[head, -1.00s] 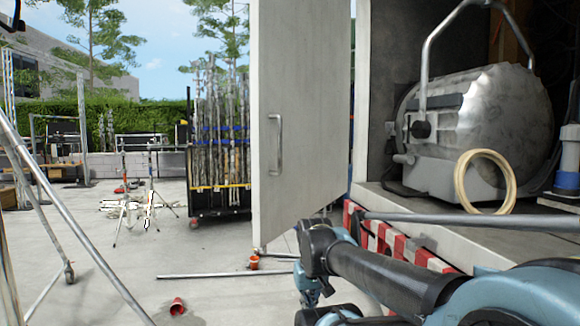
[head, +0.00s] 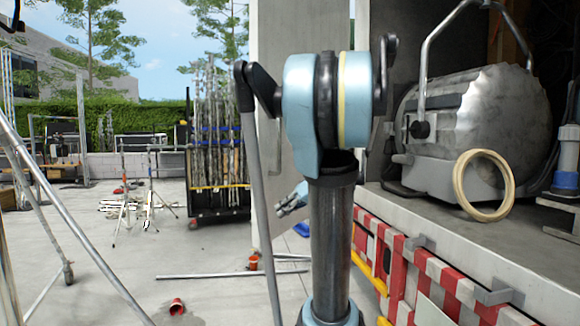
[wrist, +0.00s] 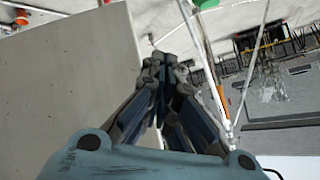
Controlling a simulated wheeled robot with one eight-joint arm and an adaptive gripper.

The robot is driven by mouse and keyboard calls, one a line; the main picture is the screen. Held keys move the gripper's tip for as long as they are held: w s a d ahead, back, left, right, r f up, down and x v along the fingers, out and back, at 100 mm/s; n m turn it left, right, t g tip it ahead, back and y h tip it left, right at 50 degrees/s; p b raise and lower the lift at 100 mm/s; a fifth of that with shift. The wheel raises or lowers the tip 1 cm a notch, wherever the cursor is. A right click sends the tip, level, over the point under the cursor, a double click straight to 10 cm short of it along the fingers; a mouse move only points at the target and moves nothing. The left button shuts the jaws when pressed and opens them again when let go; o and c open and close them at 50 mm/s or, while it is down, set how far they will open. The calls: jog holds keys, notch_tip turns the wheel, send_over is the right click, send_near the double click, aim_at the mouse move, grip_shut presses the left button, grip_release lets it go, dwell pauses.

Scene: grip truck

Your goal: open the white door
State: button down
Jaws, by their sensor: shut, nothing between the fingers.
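The white door (head: 272,40) is a tall pale panel standing out at an angle from the truck's side, with the truck's interior open to view on its right. My arm covers its middle, and its handle is hidden. My gripper (head: 283,211) shows small in the head view, in front of the door's lower part, angled down to the left. In the wrist view, the door (wrist: 65,85) fills the left side as a flat pale panel. My gripper (wrist: 163,68) is there beside the door's edge, shut and empty. I cannot tell whether it touches the door.
A large metal lamp (head: 485,120) and a tan ring (head: 484,186) sit on the truck bed (head: 410,208). Red-and-white barriers (head: 425,270) stand below it.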

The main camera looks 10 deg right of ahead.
jog(key=w+d+r+n+t+y, duration=0.2)
jog(key=w+d+r+t, duration=0.1)
jog(key=w+d+r, duration=0.5)
jog(key=n+t+y, duration=0.2)
jog(key=t, duration=0.1)
send_near(287, 162)
jog(key=x, duration=0.8)
jog(key=shift+w+a, duration=0.15)
